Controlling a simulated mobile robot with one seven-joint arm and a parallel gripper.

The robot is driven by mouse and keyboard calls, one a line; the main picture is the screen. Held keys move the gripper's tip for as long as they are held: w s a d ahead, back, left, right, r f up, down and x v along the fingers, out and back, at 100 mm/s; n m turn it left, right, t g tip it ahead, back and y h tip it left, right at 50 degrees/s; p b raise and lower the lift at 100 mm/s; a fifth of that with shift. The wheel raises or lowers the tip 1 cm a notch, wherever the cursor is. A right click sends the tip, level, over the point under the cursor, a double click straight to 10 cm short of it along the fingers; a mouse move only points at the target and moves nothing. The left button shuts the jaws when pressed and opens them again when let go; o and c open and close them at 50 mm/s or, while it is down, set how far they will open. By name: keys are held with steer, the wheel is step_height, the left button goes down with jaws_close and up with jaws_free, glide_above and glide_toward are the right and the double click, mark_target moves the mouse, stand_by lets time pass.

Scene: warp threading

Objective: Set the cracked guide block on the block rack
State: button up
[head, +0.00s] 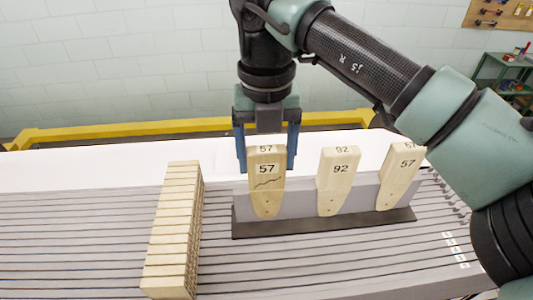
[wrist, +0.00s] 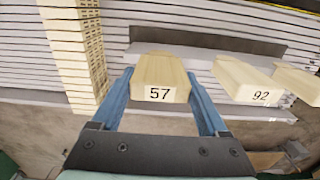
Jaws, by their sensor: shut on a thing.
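The cracked guide block (head: 267,190) is pale wood, marked 57, with a dark jagged crack across its face. It stands upright at the left end of the block rack (head: 300,202), a grey bar on a dark base. Its top looks about level with the neighbouring block. My gripper (head: 266,168) comes from above, its blue fingers shut on the block's two sides. The wrist view shows the block (wrist: 160,75) between the fingers. Whether it rests fully on the rack cannot be told.
Block 92 (head: 338,182) and another block marked 57 (head: 400,178) stand on the rack to the right, with gaps between. A row of stacked wooden pieces (head: 172,230) stands left, across the grey strips. A yellow rail (head: 130,130) runs behind.

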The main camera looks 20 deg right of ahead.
steer(key=shift+f+b, duration=0.55)
steer(key=shift+f, duration=0.05)
stand_by(0.3)
steer(key=o, duration=1)
